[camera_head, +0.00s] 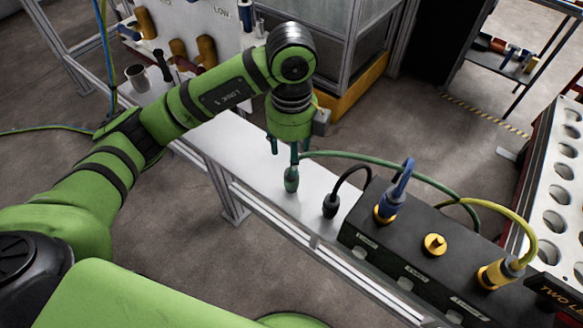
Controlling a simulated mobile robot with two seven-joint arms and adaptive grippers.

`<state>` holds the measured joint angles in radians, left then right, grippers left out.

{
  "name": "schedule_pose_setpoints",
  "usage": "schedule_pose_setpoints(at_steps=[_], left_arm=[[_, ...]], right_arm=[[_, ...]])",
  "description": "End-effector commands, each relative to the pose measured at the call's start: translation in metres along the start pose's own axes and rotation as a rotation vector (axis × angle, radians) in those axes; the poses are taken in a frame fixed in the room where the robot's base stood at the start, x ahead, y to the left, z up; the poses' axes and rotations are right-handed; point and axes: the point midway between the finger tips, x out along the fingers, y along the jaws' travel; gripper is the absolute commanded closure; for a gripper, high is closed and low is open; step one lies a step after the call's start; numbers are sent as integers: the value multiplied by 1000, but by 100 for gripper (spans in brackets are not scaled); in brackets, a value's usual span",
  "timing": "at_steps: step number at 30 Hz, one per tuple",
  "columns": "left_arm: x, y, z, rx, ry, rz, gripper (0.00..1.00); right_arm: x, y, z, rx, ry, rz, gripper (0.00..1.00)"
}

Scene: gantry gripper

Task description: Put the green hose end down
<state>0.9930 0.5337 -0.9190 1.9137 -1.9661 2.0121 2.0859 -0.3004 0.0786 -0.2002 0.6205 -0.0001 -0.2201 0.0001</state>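The green hose end (291,180) is a dark green plug, roughly upright at the white bench top (320,176). Its green hose leaves near the plug's top and arcs right behind the black connector box. My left gripper (284,152) points down right above the plug. Its fingers are apart: the left one stands clear of the plug, the right one overlaps the plug's upper part and hose. Whether the plug's base touches the bench is hard to tell. My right gripper is not in view.
A black hose end (331,205) stands on the bench to the right. The black connector box (407,245) has blue (390,203) and yellow (495,273) plugs in it and a bare gold socket (434,244). A mug (137,77) and a fenced enclosure lie behind.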

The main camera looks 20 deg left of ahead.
Motion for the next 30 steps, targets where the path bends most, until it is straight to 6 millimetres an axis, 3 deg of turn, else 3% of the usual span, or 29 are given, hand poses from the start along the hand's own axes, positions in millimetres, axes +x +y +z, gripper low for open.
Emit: schedule_pose_setpoints(at_steps=[7, 30], left_arm=[[-20, 0, 0, 0, 0, 1, 43], [-20, 0, 0, 0, 1, 2, 43]], right_arm=[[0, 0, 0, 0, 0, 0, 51], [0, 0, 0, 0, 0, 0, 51]])
